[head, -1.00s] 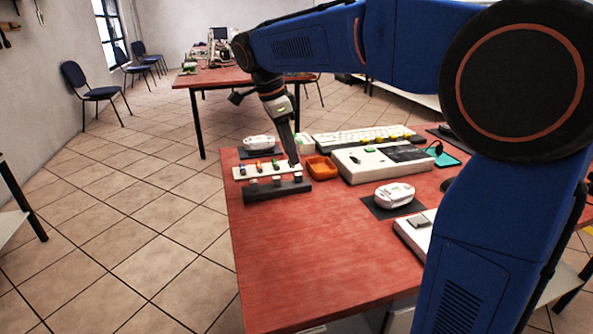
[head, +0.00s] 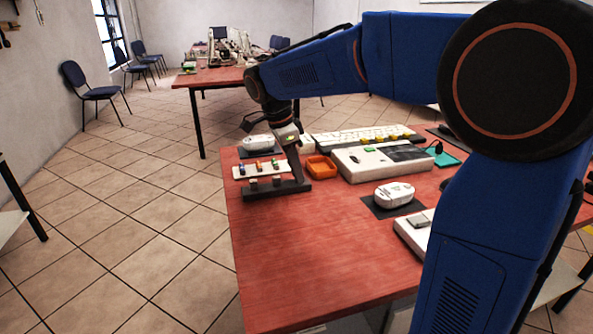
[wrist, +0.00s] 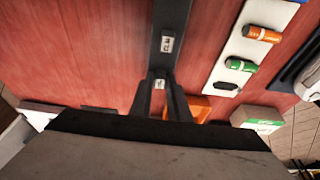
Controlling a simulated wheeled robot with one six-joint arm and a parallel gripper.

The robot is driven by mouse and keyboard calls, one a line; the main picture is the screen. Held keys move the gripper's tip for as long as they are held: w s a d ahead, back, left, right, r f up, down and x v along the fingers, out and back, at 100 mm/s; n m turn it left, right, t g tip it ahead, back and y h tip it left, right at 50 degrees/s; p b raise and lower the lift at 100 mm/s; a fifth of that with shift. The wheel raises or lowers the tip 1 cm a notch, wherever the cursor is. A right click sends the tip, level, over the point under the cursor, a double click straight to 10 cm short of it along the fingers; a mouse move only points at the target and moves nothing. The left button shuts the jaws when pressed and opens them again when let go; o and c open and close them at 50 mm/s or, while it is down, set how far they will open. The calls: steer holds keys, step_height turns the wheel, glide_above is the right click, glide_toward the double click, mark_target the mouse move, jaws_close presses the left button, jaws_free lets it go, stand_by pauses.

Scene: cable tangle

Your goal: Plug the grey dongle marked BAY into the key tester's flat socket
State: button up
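A dark rack (head: 262,192) lies near the table's left edge and holds grey dongles (head: 252,183) with small white labels. My gripper (head: 299,182) is down at the rack's right end. In the wrist view its fingers (wrist: 160,82) stand on either side of a labelled dongle (wrist: 159,85); I cannot tell whether they press on it. Another label (wrist: 167,44) shows farther along the rack. The lettering is too small to read surely. A white box with a dark panel (head: 408,153), likely the key tester, lies to the right; its flat socket cannot be made out.
A white strip (head: 240,171) with coloured sticks lies behind the rack. An orange tray (head: 321,167) sits close to the gripper's right. A keyboard (head: 350,138) is behind the white box. A white device (head: 394,194) rests on a dark mat. The table's front left is clear.

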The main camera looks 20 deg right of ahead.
jaws_close()
steer(key=shift+c, duration=1)
jaws_free()
steer(key=shift+r, duration=0.3)
jaws_close()
steer(key=shift+r, duration=1.15)
steer(key=shift+r, duration=0.1)
steer(key=d+r, duration=0.3)
steer(key=d, duration=1)
steer(key=d+r, duration=0.3)
steer(key=d, duration=1.1)
steer(key=shift+w+f, duration=0.15)
steer(key=shift+f, duration=1.05)
steer(key=shift+w+f, duration=0.1)
steer(key=shift+f, duration=1.05)
